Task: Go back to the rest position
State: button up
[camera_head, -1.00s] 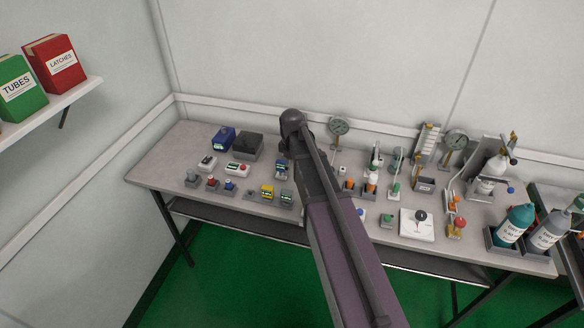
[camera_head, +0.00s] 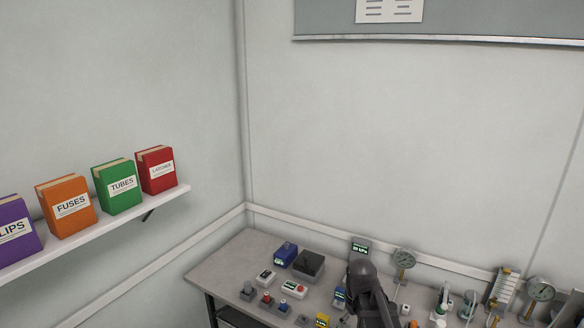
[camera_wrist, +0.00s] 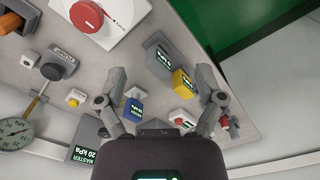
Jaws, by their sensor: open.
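My gripper (camera_wrist: 162,76) is open in the wrist view, with its two grey fingers spread above the bench and nothing seen between them in their grip. Below and beyond the fingers are a blue tester (camera_wrist: 136,107), a yellow tester (camera_wrist: 182,84) and a grey tester (camera_wrist: 160,58) with a lit display. They appear to rest on the bench, apart from the fingers. In the head view my dark arm (camera_head: 366,290) rises at the bottom edge and the gripper itself cannot be made out.
The bench (camera_head: 225,270) holds a blue device (camera_head: 285,253), a dark box (camera_head: 309,264) and a gauge (camera_head: 404,258). A wall shelf (camera_head: 165,203) with labelled boxes is at left. A master display (camera_wrist: 82,155) stands near the gripper. Open air lies above the bench.

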jog(key=s+r+m+p, duration=0.1)
jog(key=s+m, duration=0.3)
jog(key=s, duration=0.4)
jog(key=shift+a+r, duration=0.25)
jog(key=shift+a, duration=0.15)
jog(key=shift+w, duration=0.1)
dwell(1.1)
